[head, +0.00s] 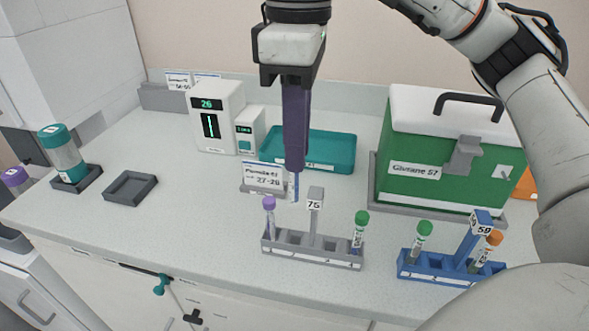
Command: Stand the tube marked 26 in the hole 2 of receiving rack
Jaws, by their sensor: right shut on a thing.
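My right gripper (295,166) points straight down above the bench, its long dark purple fingers shut. A thin bluish tube (295,187) shows just below the fingertips; its cap and marking are hidden. It hangs behind the grey rack (290,250), which bears a plate reading 75. That rack holds a purple-capped tube (269,214) at its left end and a green-capped tube (360,230) at its right end; holes between look empty. A blue rack (440,277) marked 59 holds a green-capped and an orange-capped tube. I cannot tell which rack is the receiving one. My left gripper is out of view.
A white device (215,118) displays 26. A green box (410,165) stands right. A small dark tray (130,187) and teal-capped jar (66,157) are left.

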